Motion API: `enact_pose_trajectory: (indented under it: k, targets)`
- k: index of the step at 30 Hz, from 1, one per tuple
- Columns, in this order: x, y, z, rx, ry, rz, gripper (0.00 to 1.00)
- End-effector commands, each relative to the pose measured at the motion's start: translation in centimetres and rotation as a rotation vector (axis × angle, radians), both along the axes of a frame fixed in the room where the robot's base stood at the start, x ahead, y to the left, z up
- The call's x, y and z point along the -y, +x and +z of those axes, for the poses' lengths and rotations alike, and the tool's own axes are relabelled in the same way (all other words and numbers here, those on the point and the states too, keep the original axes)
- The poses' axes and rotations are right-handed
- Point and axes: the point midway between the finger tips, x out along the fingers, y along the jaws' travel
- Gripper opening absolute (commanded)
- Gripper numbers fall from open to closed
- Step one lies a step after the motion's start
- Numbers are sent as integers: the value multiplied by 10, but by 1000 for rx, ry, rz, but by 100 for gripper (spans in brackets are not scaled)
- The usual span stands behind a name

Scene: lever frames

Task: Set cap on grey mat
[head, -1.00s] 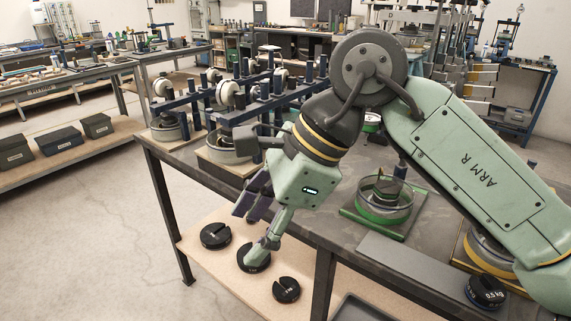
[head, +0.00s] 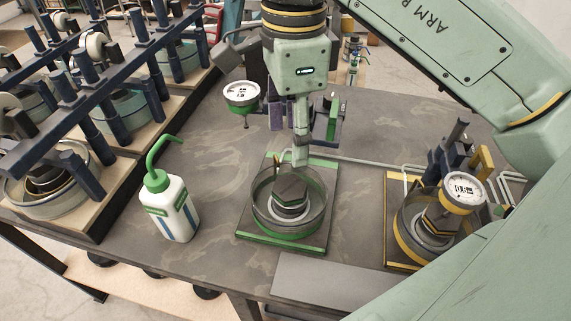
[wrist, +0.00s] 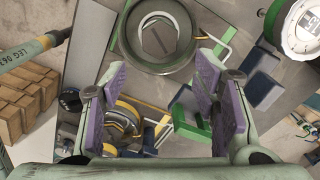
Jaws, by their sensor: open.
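A dark hexagonal cap (head: 291,187) sits on the grey disc inside the clear ring cell (head: 262,218) of the green-trimmed stand. I take this to be the task's cap. In the wrist view the cap (wrist: 159,39) shows from above near the top, ahead of the fingers. The grey mat (head: 325,287) lies flat at the table's front edge, partly hidden by my arm at its right. My gripper (head: 288,140) is above and behind the cell, pointing down. In the wrist view my gripper (wrist: 163,98) has its purple pads wide apart with nothing between them.
A white wash bottle (head: 171,208) with a green spout stands left of the cell. A yellow-trimmed cell with a dial gauge (head: 462,189) stands to the right. Another gauge (head: 241,93) is close left of my gripper. Navy loading frames (head: 110,100) fill the left.

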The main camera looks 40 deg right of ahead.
Motion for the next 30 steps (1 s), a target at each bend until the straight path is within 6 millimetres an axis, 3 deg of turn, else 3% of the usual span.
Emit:
enact_pose_trajectory:
  k: [10,19,25,30]
  targets:
    - [0,0,-47,-1,0,0,55]
    - [0,1,-70,-1,0,0,55]
    - [0,2,-102,-1,-1,-1,55]
    - [0,2,-108,0,-1,0,55]
